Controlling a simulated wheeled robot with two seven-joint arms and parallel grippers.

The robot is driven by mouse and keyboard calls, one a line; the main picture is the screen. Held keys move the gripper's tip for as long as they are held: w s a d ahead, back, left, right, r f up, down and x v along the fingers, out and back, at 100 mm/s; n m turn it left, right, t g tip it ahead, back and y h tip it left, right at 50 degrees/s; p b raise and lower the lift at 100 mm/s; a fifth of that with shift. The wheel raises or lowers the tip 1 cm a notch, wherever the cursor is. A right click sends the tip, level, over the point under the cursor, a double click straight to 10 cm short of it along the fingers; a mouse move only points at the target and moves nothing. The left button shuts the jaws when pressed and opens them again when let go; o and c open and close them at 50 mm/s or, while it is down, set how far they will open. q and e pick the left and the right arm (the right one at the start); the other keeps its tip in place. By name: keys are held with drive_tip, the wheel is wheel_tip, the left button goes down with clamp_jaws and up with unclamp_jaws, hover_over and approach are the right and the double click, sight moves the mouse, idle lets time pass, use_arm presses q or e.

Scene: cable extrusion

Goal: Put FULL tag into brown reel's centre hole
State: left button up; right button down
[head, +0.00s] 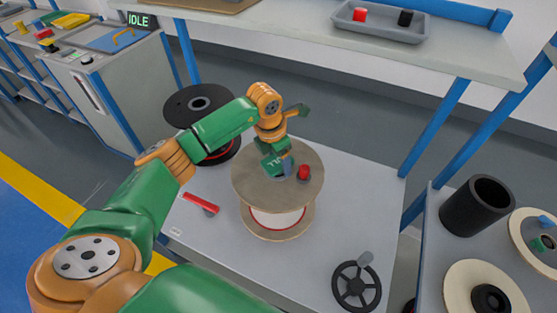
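The brown reel (250,182) stands upright on the light work table, with red and white showing between its flanges. My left gripper (288,172) points down over the middle of its top flange, and the centre hole is mostly hidden behind it. A small red piece (303,172) shows at the top of the reel, just right of the gripper. I cannot tell whether it is the FULL tag, or whether it is held or lies on the flange. The fingertips are too small and covered to read as open or shut. My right gripper is not in view.
A black reel (180,106) stands behind left on the table (325,250). A red-handled tool (200,203) lies left of the brown reel. A black handwheel (356,287) is at the front right. A shelf above holds a grey tray (385,30). More reels stand at right.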

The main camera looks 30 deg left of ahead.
sight(274, 162)
use_arm(q)
drive_tip(key=shift+s+a+r+p, duration=0.1)
drive_tip(key=shift+s+r+p, duration=0.1)
drive_tip(key=shift+r+p, duration=1.35)
drive_tip(key=shift+s+a+r+p, duration=0.15)
drive_tip(key=shift+r+p, duration=1.35)
drive_tip(key=shift+p, duration=0.05)
drive_tip(key=shift+s+a+r+p, duration=0.1)
drive_tip(key=shift+s+r+p, duration=0.1)
drive_tip(key=shift+r+p, duration=1.35)
drive_tip(key=shift+s+r+p, duration=0.15)
drive_tip(key=shift+r+p, duration=0.15)
drive_tip(key=shift+r, duration=0.05)
drive_tip(key=shift+f, duration=0.1)
